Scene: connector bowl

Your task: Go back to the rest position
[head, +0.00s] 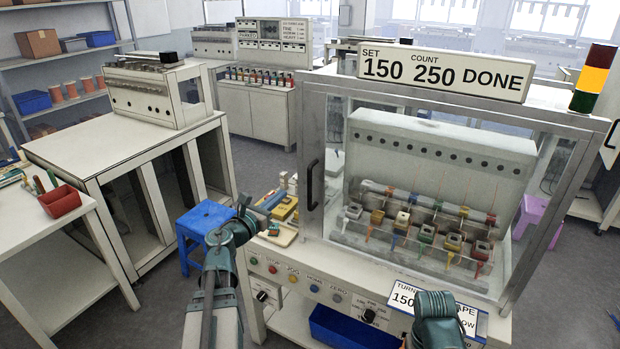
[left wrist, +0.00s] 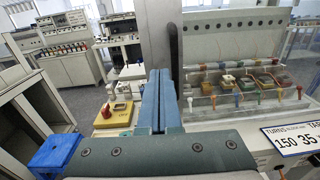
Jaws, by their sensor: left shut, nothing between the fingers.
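My left gripper (head: 272,200) is held in front of the left end of the machine, above the small ledge with yellow parts. In the left wrist view its two blue fingers (left wrist: 157,90) lie side by side, shut with nothing between them. A part of my right arm (head: 438,318) shows at the bottom right of the head view, in front of the machine's front panel. My right gripper does not show.
The winding machine (head: 455,85) has a clear door with a dark handle (head: 313,185). Yellow parts (head: 284,208) lie on its left ledge. A blue stool (head: 205,218) stands left of my left gripper. A blue bin (head: 355,328) sits below the panel. A red bin (head: 60,201) is at far left.

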